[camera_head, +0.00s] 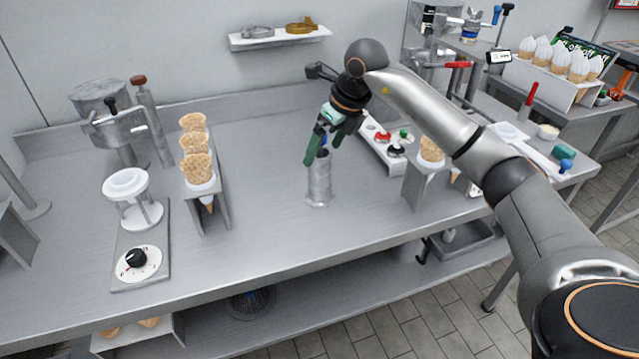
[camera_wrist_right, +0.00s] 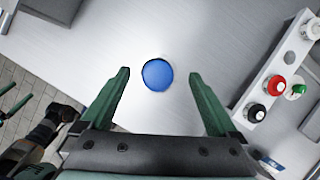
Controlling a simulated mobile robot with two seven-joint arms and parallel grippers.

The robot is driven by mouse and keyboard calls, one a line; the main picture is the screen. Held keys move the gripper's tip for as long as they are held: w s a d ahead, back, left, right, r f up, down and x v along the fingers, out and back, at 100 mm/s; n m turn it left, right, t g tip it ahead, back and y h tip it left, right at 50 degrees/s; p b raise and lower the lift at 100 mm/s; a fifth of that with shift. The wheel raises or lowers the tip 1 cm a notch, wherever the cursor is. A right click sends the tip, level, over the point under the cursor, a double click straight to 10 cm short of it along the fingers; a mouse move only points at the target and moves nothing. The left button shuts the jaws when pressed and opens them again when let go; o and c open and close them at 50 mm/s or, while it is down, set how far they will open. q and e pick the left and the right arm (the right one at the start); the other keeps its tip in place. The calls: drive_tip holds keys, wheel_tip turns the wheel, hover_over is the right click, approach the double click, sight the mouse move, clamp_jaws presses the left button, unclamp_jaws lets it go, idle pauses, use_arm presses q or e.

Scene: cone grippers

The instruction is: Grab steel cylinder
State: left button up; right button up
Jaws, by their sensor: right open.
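The steel cylinder (camera_head: 319,180) stands upright on the metal counter, right of the middle in the head view. In the right wrist view its round top shows as a blue disc (camera_wrist_right: 158,74). My right gripper (camera_head: 318,152) has green fingers and is open, at the top of the cylinder in the head view. In the right wrist view the two fingers (camera_wrist_right: 158,75) are spread apart, with the blue disc between their tips and clear space on both sides. My left gripper cannot be made out in the head view.
A cone stand (camera_head: 222,190) stands left of the cylinder and another stand (camera_head: 414,187) to its right. A white tray with red, black and green knobs (camera_head: 377,150) lies behind right. A scale (camera_head: 138,261) sits at the left. The counter (camera_head: 270,220) around the cylinder is bare.

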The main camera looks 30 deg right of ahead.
sight(318, 156)
drive_tip(key=shift+a+x, duration=0.2)
drive_tip(key=shift+x, duration=2.55)
drive_tip(key=shift+c, duration=0.2)
drive_tip(key=shift+r, duration=0.1)
clamp_jaws()
drive_tip(key=shift+w+r, duration=0.1)
drive_tip(key=shift+w, duration=0.05)
